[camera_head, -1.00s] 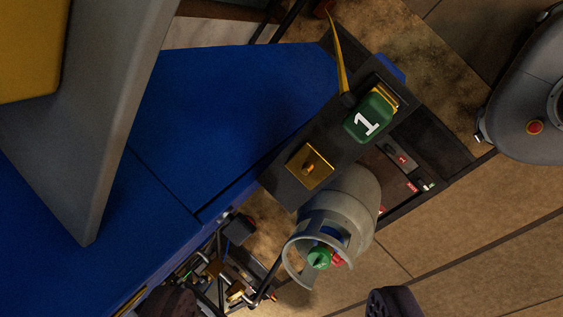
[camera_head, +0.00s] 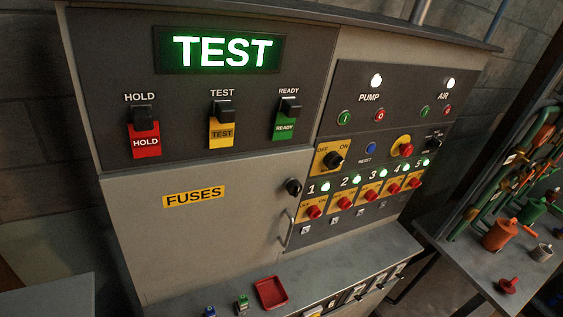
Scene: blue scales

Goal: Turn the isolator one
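A grey control cabinet fills most of the view. On its right part is a row of red rotary knobs on yellow plates, numbered 1 to 5. The knob under number 1 (camera_head: 314,212) is at the left end of the row, and a green lamp (camera_head: 325,187) beside its number is lit. Its exact turn position is too small to read. Above the row is a larger black rotary switch (camera_head: 334,160) on a yellow OFF/ON plate. My gripper does not show in this view.
A lit green TEST display (camera_head: 222,51) is above HOLD, TEST and READY switches. A handle (camera_head: 289,232) stands out left of the knobs. A grey ledge (camera_head: 215,290) with a red tray (camera_head: 270,292) juts out below. A bench with tools (camera_head: 510,240) is at the right.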

